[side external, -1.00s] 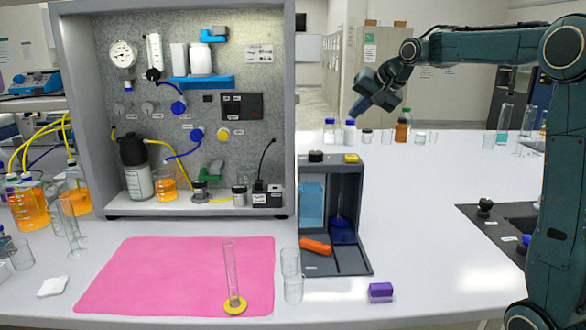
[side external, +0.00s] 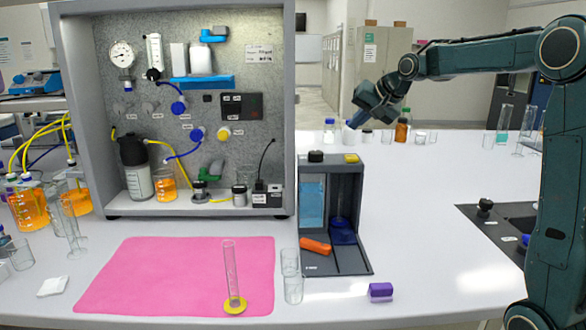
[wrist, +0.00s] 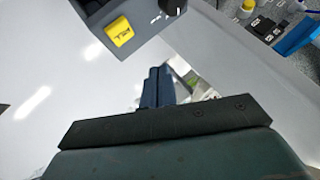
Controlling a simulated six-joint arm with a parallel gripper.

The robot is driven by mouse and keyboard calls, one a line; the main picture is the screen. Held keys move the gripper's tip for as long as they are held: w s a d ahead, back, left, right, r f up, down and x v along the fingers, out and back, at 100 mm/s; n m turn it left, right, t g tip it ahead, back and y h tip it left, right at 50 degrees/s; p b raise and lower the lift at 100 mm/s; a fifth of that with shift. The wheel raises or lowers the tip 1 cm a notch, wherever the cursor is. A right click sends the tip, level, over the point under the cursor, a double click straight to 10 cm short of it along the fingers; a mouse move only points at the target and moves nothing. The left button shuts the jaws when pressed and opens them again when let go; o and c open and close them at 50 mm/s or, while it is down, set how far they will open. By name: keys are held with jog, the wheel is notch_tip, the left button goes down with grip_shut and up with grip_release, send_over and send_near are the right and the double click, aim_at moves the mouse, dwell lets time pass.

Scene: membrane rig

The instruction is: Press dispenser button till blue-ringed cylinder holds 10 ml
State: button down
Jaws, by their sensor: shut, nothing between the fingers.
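The dispenser (side external: 366,215) is a grey frame with a blue liquid tank (side external: 312,203) at its left. Its yellow button (side external: 351,158) is on the top right and also shows in the wrist view (wrist: 119,31). The blue-ringed cylinder (side external: 342,237) stands in the right bay on its blue base; its upper part is partly hidden, and I cannot read its level. My gripper (side external: 354,122) is shut and empty, above and behind the dispenser in the side view. Its closed blue fingers show in the wrist view (wrist: 158,72), apart from the button.
A black knob (side external: 316,156) is beside the button. An orange piece (side external: 315,246) lies at the dispenser's foot. Small beakers (side external: 293,289) and a purple block (side external: 380,291) are in front.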

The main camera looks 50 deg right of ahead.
aim_at(355, 158)
jog(key=shift+f, duration=2.95)
jog(key=shift+f, duration=1)
dwell(1.2)
jog(key=shift+r, duration=1)
jog(key=shift+r, duration=0.15)
jog(key=shift+r, duration=2.4)
